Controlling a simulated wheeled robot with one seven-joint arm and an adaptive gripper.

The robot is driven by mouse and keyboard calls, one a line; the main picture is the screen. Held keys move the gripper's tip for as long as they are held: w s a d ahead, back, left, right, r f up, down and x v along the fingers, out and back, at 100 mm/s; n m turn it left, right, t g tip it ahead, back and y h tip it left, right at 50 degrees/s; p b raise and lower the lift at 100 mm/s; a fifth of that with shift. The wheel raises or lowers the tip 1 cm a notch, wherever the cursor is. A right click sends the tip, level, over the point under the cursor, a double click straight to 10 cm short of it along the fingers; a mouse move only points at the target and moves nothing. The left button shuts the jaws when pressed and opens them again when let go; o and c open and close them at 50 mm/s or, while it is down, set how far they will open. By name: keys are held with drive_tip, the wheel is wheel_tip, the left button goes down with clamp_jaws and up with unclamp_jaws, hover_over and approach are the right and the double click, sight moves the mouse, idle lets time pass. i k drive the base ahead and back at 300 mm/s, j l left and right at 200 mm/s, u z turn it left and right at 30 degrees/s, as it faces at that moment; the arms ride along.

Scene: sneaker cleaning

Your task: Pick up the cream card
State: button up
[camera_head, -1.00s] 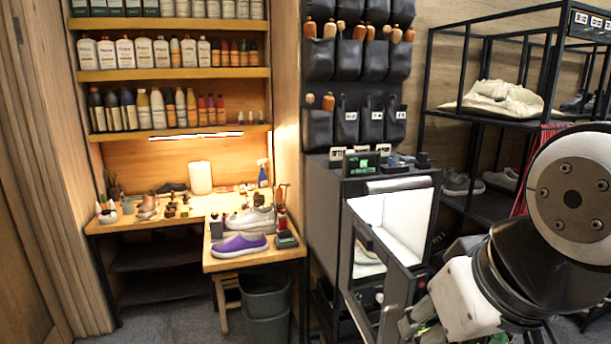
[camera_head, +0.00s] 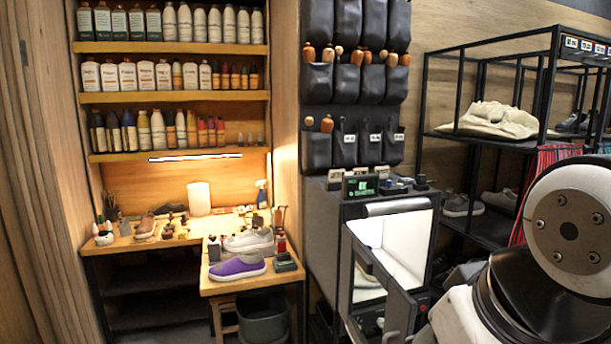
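I cannot make out a cream card in this view. Several small items lie on the wooden workbench (camera_head: 125,243), too small to tell apart. A purple shoe (camera_head: 237,267) and a pale sneaker (camera_head: 250,240) sit on the lower bench top (camera_head: 222,287). My arm fills the lower right corner of the picture. My gripper is out of the picture, so its state does not show.
A dark cabinet (camera_head: 322,235) stands right of the bench, its door open on a white lit inside (camera_head: 403,250). A bin (camera_head: 263,318) is under the bench. A black rack (camera_head: 487,195) holds shoes at right. Bottle shelves (camera_head: 175,96) rise above the bench.

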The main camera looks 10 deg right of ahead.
sight(383, 171)
drive_tip(key=i+l, duration=0.15)
drive_tip(key=l, duration=0.25)
drive_tip(key=i+l, duration=0.15)
drive_tip(key=l, duration=0.2)
drive_tip(key=i+l+u, duration=0.1)
drive_tip(key=l, duration=0.3)
drive_tip(key=i+l, duration=0.2)
drive_tip(key=l, duration=0.2)
